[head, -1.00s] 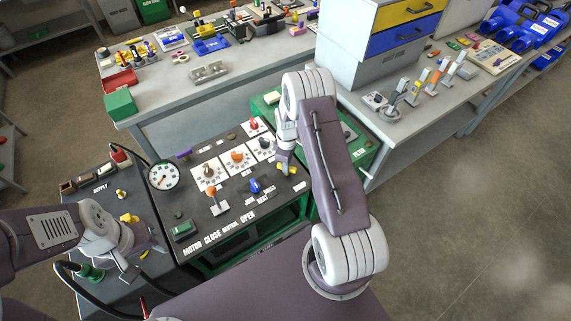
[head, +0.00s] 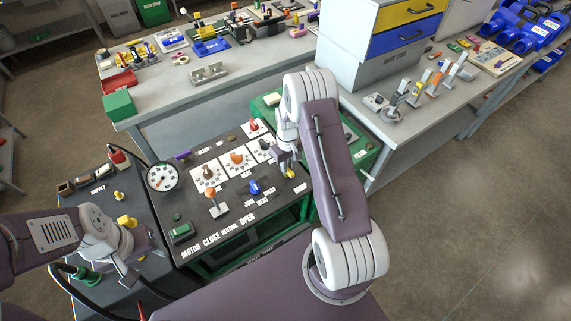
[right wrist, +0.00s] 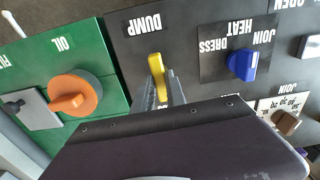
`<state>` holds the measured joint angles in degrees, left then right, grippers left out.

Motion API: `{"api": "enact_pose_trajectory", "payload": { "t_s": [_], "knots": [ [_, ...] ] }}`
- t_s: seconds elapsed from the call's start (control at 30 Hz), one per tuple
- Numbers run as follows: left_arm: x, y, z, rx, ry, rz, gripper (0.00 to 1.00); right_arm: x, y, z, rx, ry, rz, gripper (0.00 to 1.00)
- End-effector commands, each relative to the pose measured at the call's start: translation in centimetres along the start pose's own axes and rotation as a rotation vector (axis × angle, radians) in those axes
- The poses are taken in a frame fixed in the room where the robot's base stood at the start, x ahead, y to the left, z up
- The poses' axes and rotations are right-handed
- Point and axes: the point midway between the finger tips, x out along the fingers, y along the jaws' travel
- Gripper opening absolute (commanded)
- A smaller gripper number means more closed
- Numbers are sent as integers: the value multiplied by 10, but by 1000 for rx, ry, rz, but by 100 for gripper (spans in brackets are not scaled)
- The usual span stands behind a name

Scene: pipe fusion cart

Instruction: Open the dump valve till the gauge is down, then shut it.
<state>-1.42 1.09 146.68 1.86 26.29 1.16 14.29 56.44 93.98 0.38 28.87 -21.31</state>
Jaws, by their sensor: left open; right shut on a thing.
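The dump valve is a yellow lever handle (right wrist: 157,66) beside the white word DUMP on the dark panel in the right wrist view. My right gripper (right wrist: 163,92) is shut on this handle. In the head view my right gripper (head: 289,172) is at the panel's right side, and the handle is mostly hidden by it. The round white gauge (head: 162,176) stands at the panel's left edge; its needle is too small to read surely. My left gripper (head: 132,275) is open and empty over the supply side, at the lower left.
The control panel (head: 230,215) carries an orange-topped lever (head: 212,195), a blue knob (head: 255,187) and several dials. An orange oil knob (right wrist: 76,95) is on the green unit left of the dump handle. A black hose runs by the supply box. A grey workbench stands behind.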

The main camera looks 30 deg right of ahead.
Motion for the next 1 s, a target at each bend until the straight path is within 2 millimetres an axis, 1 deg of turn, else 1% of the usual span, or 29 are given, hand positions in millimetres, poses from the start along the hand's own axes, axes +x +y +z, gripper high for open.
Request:
{"api": "enact_pose_trajectory", "payload": {
  "t_s": [0.03,0.47,0.5,0.53,0.57,0.87,0.93,1.0],
  "knots": [
    [0,0,0,0,0,0,51,-3,1,-6,4,17,6,0],
    [0,0,0,0,0,0,51,-3,2,-6,10,16,6,0],
    [0,0,0,0,0,0,51,-3,2,-6,10,16,6,25],
    [0,0,0,0,0,0,51,-3,1,-5,10,15,5,33],
    [0,0,0,0,0,0,51,-2,1,-5,10,14,5,38],
    [0,0,0,0,0,0,51,-2,1,-2,10,6,2,38],
    [2,0,0,0,0,0,51,-8,1,-2,10,6,2,38],
    [5,0,0,0,0,0,51,-20,0,-3,9,8,4,38]
  ]
}}
